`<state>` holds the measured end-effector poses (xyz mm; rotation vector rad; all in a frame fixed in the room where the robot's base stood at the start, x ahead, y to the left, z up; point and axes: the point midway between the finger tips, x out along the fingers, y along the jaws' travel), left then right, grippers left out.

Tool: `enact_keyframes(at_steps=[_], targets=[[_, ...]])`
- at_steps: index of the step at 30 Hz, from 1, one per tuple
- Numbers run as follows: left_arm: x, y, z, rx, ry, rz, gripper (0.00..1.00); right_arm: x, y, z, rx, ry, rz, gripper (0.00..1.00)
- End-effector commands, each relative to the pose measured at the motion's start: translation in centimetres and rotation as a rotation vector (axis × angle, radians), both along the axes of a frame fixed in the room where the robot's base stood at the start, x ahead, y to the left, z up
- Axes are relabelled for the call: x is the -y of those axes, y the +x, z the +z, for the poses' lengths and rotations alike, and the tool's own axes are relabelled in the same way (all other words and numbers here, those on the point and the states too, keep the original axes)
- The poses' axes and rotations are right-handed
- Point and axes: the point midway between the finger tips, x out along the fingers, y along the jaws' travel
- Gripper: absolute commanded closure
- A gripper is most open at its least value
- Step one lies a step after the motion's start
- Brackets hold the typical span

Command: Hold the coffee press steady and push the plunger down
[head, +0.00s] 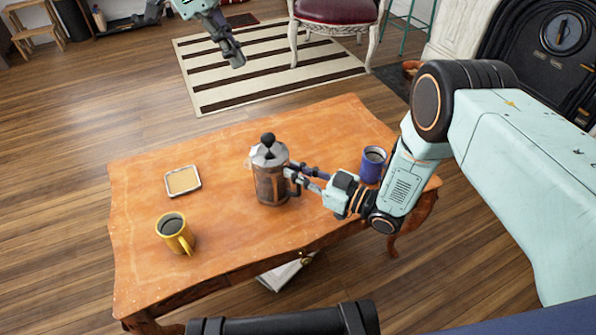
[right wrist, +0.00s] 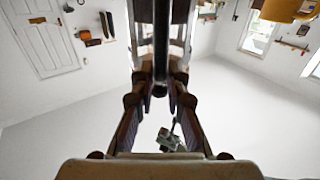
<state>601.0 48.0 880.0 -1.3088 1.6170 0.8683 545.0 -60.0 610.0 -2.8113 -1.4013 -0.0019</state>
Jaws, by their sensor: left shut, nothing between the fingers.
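The coffee press (head: 268,185) stands upright on the wooden table, a dark metal-framed jug with a silver lid. Its black plunger knob (head: 268,138) shows just above the lid. My right gripper (head: 291,177) reaches in from the right and is shut on the press's handle. In the right wrist view the fingers (right wrist: 160,80) close from both sides on the dark handle, with the press behind it. My left gripper (head: 236,58) is shut and empty, up and to the left of the press, over the striped rug in the picture.
The wooden table (head: 225,150) also holds a yellow mug (head: 175,233) and a small square tray (head: 183,181) at the left. A blue mug (head: 373,164) stands right of the press, close behind my right arm. The tabletop left of the press is mostly clear.

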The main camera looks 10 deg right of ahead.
Motion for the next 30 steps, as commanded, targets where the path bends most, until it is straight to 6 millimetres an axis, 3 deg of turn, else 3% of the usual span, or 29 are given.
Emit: enact_keyframes(at_steps=[7,17,22,30], targets=[[0.0,0.0,0.0,0.0,0.0,0.0,1.0,0.0,0.0,0.0,-0.001,-0.001,0.0,0.63],[0.0,0.0,0.0,0.0,0.0,0.0,1.0,0.1,-0.1,-0.1,-0.002,-0.001,-0.001,0.62],[0.0,0.0,-0.1,0.0,0.0,0.0,1.0,1.7,-1.1,-0.1,-0.003,0.0,-0.004,0.62],[0.0,0.0,0.0,0.0,0.0,0.0,1.0,6.2,-4.4,-0.1,-0.003,-0.001,-0.007,0.62]])
